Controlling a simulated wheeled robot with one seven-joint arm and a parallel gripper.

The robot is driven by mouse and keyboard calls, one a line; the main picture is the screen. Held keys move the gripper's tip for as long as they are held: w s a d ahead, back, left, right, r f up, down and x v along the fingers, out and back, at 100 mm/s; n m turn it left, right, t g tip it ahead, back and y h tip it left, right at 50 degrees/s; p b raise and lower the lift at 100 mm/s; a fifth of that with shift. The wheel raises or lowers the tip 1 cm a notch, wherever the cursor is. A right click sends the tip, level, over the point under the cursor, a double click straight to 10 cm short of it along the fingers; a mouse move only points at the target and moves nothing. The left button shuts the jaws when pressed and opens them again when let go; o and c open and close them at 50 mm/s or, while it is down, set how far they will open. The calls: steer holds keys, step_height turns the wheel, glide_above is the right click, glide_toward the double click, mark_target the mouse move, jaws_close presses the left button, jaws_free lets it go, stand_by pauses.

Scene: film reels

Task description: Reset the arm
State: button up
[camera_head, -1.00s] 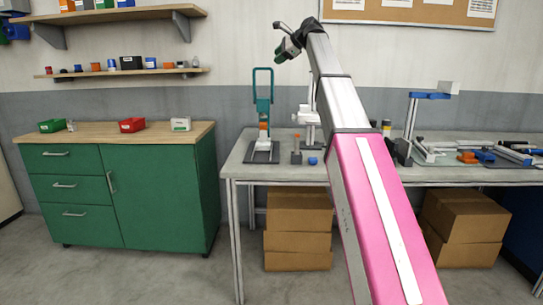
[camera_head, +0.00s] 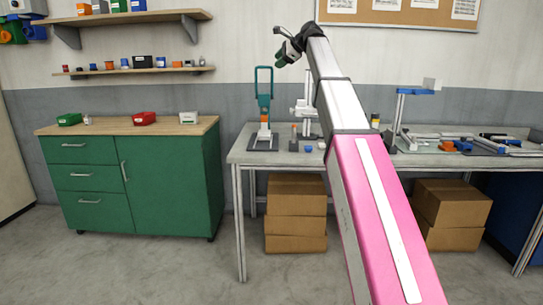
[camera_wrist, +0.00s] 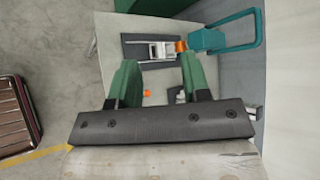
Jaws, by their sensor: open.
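My arm stretches up in the head view, and my gripper (camera_head: 284,53) is at its raised end, in front of the wall and above the workbench (camera_head: 240,155). In the wrist view my gripper (camera_wrist: 155,85) shows two green fingers spread wide apart. Nothing is between the fingertips. Below and beyond them in the wrist view are a dark plate (camera_wrist: 150,48) with a metal fixture and a teal handle frame (camera_wrist: 235,35). The same teal frame (camera_head: 264,88) stands on the bench in the head view.
A green cabinet (camera_head: 170,180) stands left, with small red and green bins on top. Shelves (camera_head: 130,20) hang above it. Cardboard boxes (camera_head: 297,205) sit under the bench. A dark red case (camera_wrist: 12,115) lies on the floor. The floor in front is clear.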

steer(key=s+d+f+n+g+h, duration=0.15)
steer(key=s+f, duration=0.25)
steer(key=f, duration=1.1)
steer(key=s+d+f+n+h, duration=0.2)
steer(key=s+d+f+n, duration=0.1)
steer(key=f, duration=1.2)
steer(key=s+d+f+n+g+h, duration=0.1)
steer(key=s+d+f+n, duration=0.2)
steer(key=f, duration=1.2)
steer(key=s+d+f+n+g+h, duration=0.2)
steer(key=s+d+f+n, duration=0.1)
steer(key=s+f, duration=1.1)
steer(key=s+d+f+n+g+h, duration=0.2)
steer(key=s+d+f+n, duration=0.2)
steer(key=s+f, duration=1)
steer(key=shift+s+d+f, duration=0.15)
steer(key=shift+s+d, duration=0.15)
steer(key=shift+d, duration=0.15)
steer(key=shift+h, duration=0.25)
